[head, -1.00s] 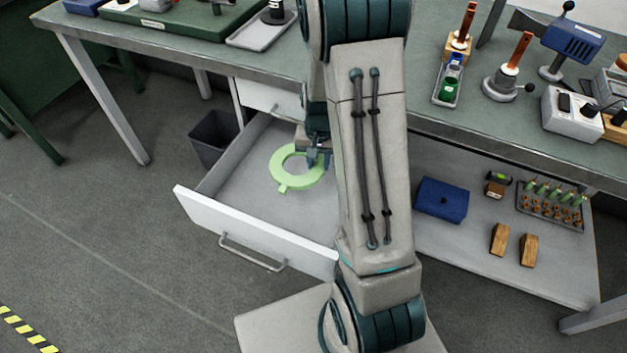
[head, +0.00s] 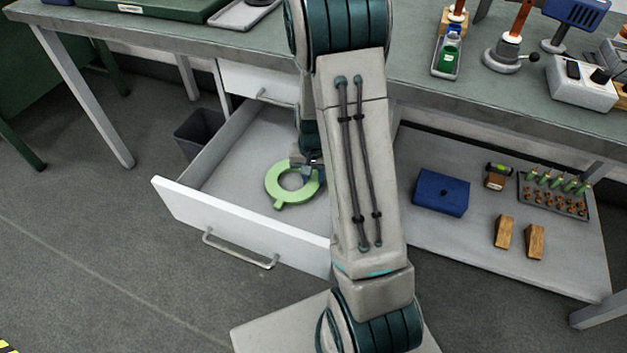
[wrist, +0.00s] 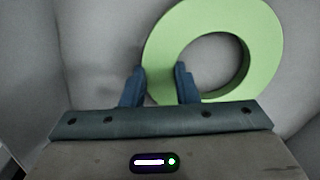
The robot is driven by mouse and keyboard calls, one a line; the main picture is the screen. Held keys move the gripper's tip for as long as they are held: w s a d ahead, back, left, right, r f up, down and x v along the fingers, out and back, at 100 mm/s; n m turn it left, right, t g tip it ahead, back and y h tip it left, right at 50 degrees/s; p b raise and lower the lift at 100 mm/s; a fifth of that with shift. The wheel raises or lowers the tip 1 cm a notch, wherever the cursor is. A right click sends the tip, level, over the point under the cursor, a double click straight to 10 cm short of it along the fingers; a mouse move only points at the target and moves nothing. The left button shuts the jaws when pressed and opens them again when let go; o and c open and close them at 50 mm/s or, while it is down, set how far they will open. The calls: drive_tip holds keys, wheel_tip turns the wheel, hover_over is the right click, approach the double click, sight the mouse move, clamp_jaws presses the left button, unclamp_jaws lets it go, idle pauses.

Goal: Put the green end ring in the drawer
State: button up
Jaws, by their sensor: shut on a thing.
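The green end ring (head: 275,186) is a flat, light green ring with a small tab. In the head view it shows inside the outline of the open drawer (head: 232,206); I cannot tell whether it touches the drawer floor. My gripper (head: 312,168) is at the ring's far right side, partly hidden by my arm. In the wrist view my gripper (wrist: 160,88) has its two fingers on either side of the band of the ring (wrist: 262,50), shut on it near its lower left.
The workbench (head: 180,38) overhangs the drawer's back. A dark bin (head: 198,132) stands left of the drawer. On the lower shelf (head: 455,245) at right are a blue box (head: 441,193), wooden blocks (head: 504,232) and a tray of small parts (head: 553,195).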

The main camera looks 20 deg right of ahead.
drive_tip(key=shift+f, duration=0.15)
drive_tip(key=o, duration=1)
drive_tip(key=shift+o, duration=0.2)
drive_tip(key=shift+r, duration=0.2)
wheel_tip(320, 180, up, 12)
drive_tip(key=p, duration=0.3)
drive_tip(key=s+a+r+n, duration=0.2)
drive_tip(key=s+r, duration=0.3)
drive_tip(key=s, duration=0.3)
drive_tip(key=s+a+r+n+t, duration=0.1)
drive_tip(key=s+a+r+n, duration=0.2)
drive_tip(key=s+a+r, duration=0.2)
drive_tip(key=s+r, duration=0.1)
drive_tip(key=s, duration=0.2)
drive_tip(key=shift+s+a+n, duration=0.2)
drive_tip(key=shift+s+n, duration=0.1)
drive_tip(key=shift+s, duration=0.05)
